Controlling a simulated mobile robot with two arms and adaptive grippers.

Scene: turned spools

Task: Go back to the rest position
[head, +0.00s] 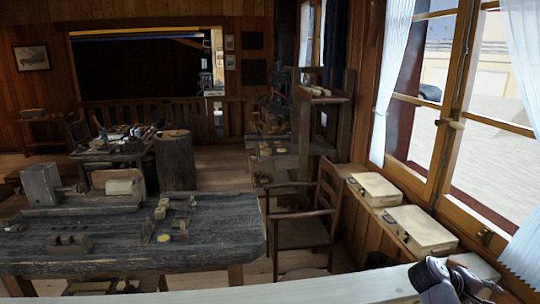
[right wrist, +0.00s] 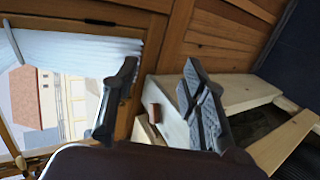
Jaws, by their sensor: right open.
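My right gripper (head: 480,284) shows at the bottom right corner of the head view, above a pale surface near the window. In the right wrist view its two dark fingers stand wide apart, with the gap (right wrist: 163,100) between them empty. Behind the gap are a wooden wall, pale boards and a small reddish-brown piece (right wrist: 153,103); nothing is held. My left gripper is not in view. No spool can be made out for certain; several small wooden pieces (head: 160,209) lie on the dark workbench (head: 215,257) at the left.
A pale board or bench top (head: 320,291) runs along the bottom of the head view. Two pale boxes (head: 420,229) stand on the sill by the window (head: 440,120) and its white curtain (head: 391,80). A wooden chair (head: 303,232) stands beside the workbench. Some floor shows further back.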

